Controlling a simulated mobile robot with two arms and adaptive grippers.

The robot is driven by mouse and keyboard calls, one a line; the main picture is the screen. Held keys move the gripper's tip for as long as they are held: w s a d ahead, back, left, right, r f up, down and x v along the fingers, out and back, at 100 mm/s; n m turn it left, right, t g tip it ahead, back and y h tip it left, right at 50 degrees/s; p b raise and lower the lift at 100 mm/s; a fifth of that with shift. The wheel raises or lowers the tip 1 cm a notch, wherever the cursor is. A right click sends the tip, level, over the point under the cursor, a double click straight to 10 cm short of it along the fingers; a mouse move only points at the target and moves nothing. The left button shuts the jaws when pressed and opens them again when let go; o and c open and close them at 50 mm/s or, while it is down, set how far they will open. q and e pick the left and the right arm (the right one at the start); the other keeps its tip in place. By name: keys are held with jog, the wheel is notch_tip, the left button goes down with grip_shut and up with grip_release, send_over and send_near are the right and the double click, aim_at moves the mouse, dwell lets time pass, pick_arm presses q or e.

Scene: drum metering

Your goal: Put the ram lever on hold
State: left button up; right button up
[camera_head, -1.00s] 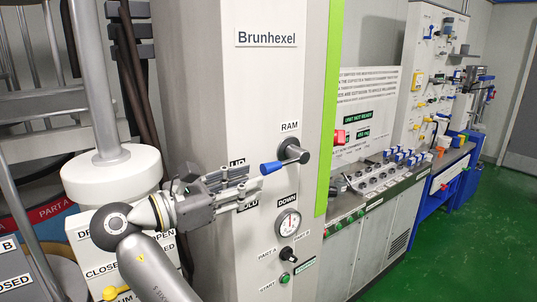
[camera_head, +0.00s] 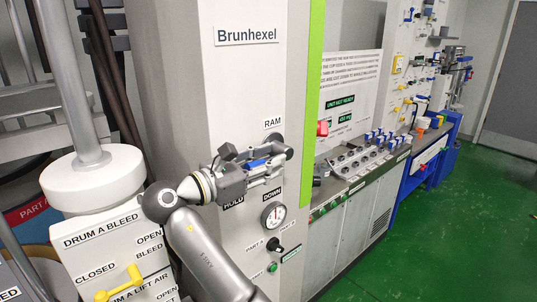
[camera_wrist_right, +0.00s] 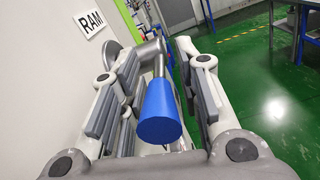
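The ram lever has a blue handle (camera_head: 257,163) on a dark grey hub below the "RAM" label on the Brunhexel cabinet. It points left and slightly down. The "HOLD" label (camera_head: 233,202) is below the gripper, and the "DOWN" label (camera_head: 272,194) is to its right; the "UP" label is hidden behind the gripper. My right gripper (camera_head: 273,168) is at the lever, with its fingers around the handle. In the right wrist view the blue handle (camera_wrist_right: 160,112) lies between the spread fingers of the gripper (camera_wrist_right: 157,62), with a gap on the right side. My left gripper is out of view.
A round gauge (camera_head: 273,215) and a black knob (camera_head: 274,244) sit below the lever. A red button (camera_head: 322,129) is to the right. A white valve block with a yellow handle (camera_head: 119,284) stands at lower left. Green floor (camera_head: 430,230) is open at right.

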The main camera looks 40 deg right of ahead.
jog(key=shift+d, duration=0.3)
jog(key=c, duration=0.6)
jog(key=shift+d, duration=0.1)
grip_shut()
